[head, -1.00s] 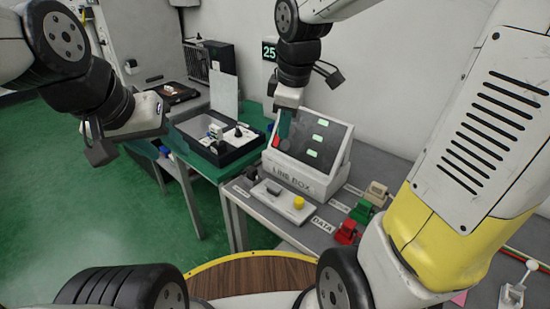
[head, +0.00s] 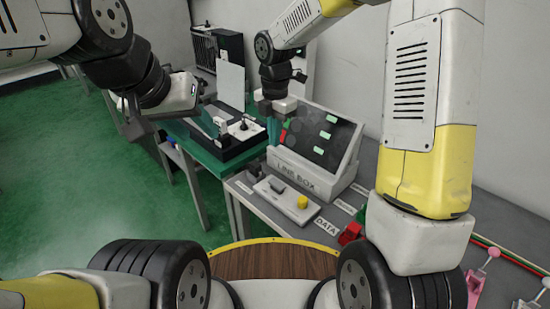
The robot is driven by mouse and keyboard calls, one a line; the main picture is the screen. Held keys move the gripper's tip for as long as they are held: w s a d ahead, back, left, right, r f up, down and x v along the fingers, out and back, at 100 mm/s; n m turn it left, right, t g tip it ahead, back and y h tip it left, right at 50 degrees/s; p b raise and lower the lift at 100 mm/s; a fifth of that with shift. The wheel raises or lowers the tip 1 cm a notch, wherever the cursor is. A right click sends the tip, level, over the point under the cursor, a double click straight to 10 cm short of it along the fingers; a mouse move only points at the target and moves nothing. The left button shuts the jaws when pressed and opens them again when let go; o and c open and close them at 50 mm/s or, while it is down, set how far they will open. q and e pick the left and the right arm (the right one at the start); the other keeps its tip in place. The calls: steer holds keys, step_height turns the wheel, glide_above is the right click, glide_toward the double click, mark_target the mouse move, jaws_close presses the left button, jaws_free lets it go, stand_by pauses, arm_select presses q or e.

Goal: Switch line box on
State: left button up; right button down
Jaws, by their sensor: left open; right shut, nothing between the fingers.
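The line box (head: 304,179) is a pale console labelled LINE BOX, with a dark sloping panel showing several lit green patches. A red part (head: 283,137) shows at the panel's left edge. My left gripper (head: 168,112) is open and empty, left of the box over the green table's side.
A black tray (head: 228,150) with small parts stands on the green table (head: 205,155) left of the box. A red block (head: 350,233) sits by the DATA label on the grey table. Pink fittings (head: 480,278) are at lower right. Green floor is clear at left.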

mark_target(274, 181)
step_height(274, 181, down, 14)
steer(key=shift+w, duration=0.1)
stand_by(0.5)
steer(key=shift+a, duration=0.1)
steer(key=shift+f+g, duration=0.2)
steer(key=shift+g, duration=0.1)
steer(key=shift+s+d+r, duration=0.25)
steer(key=shift+s+d, duration=0.3)
